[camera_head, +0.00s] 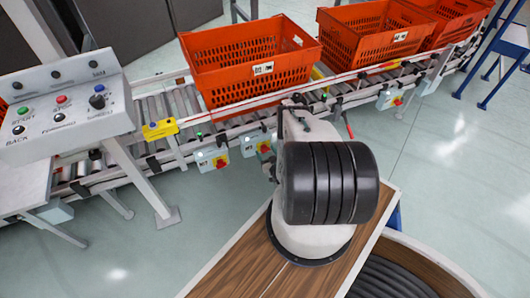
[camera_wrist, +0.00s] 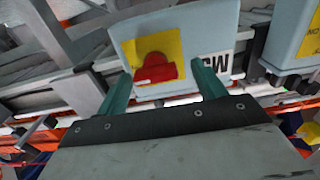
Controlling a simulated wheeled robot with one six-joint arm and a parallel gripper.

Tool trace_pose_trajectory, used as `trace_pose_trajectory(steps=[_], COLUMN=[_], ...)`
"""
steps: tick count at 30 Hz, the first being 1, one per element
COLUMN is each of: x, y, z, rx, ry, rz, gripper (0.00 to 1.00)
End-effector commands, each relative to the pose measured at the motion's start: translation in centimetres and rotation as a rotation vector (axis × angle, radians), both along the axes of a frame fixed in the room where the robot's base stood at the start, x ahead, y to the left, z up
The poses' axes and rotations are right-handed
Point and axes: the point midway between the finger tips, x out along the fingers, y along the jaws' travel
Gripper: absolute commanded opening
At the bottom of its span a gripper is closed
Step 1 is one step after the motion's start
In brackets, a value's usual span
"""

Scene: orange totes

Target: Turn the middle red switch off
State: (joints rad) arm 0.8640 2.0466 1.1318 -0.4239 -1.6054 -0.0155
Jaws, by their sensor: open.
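The middle red switch (camera_head: 276,149) is a red knob on a yellow plate, on a light grey box on the conveyor's near side rail. In the wrist view, a red knob (camera_wrist: 155,70) on a yellow plate faces me, apparently this same switch. My gripper (camera_wrist: 162,78) is open, with one green finger on each side of the knob. I cannot tell whether the fingers touch it. The knob's on or off setting is not clear. In the head view my arm hides most of the gripper. Another red switch (camera_head: 221,163) is to the left, and one (camera_head: 397,101) to the right.
Orange totes (camera_head: 245,70) stand on the roller conveyor behind the switches. A control panel (camera_head: 62,105) with buttons is at the left. A yellow device (camera_head: 160,129) sits on the rail. In the wrist view a neighbouring box (camera_wrist: 293,35) is close on the right.

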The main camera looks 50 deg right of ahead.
Motion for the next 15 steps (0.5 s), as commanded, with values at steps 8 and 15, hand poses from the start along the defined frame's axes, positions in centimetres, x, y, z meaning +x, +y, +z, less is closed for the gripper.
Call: trace_pose_trajectory(steps=[8, 15], x=[-0.39, -0.37], y=[-0.59, -0.57], z=[-0.03, -0.02], rx=[0.000, 0.000], ry=[0.001, 0.001], rz=[-0.009, -0.009], gripper=[0.50, 0.24])
